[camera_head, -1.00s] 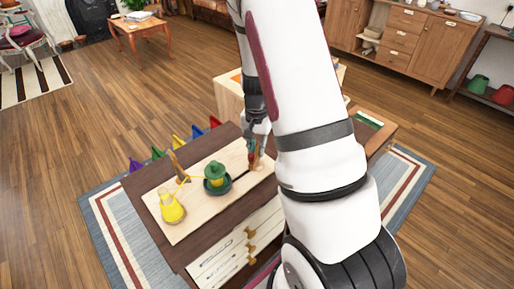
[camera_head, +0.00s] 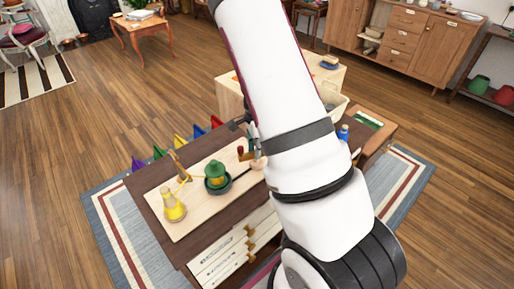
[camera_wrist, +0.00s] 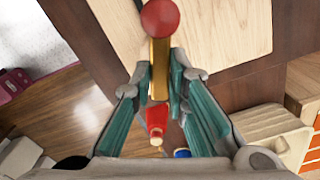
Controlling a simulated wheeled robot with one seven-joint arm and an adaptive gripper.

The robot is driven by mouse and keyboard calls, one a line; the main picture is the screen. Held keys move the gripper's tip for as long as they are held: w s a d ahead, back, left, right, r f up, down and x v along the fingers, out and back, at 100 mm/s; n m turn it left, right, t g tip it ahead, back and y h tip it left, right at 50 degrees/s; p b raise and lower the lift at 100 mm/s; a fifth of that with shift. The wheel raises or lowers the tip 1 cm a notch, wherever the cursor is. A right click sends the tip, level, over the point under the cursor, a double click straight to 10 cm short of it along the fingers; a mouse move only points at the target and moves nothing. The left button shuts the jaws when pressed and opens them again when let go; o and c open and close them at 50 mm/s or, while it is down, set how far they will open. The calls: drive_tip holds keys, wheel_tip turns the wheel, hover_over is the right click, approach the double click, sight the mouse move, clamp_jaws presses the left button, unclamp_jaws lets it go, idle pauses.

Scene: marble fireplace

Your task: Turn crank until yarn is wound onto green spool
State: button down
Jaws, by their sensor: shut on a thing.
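The green spool (camera_head: 216,172) stands upright in a dark green dish on a pale wooden board (camera_head: 188,221). A yellow yarn cone (camera_head: 173,208) stands at the board's left end. A yellow strand runs by a wooden guide (camera_head: 181,168) towards the spool, where a yellow band shows. The crank, with a red knob (camera_wrist: 160,18) and brass bar (camera_wrist: 160,55), is at the board's right end. My gripper (camera_wrist: 160,80) is shut on the crank, its teal fingers either side of the brass part. In the head view my arm hides much of the crank and gripper.
Several coloured pieces, such as the blue one (camera_head: 199,131), line the dark table's back edge. Drawers (camera_head: 236,255) with knobs face the front.

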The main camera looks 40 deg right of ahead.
drive_tip(key=shift+m, duration=1.1)
drive_tip(key=c, duration=1.6)
unclamp_jaws()
drive_tip(key=shift+o, duration=0.2)
drive_tip(key=shift+r, duration=0.1)
wheel_tip(320, 180, up, 12)
drive_tip(key=shift+a, duration=0.1)
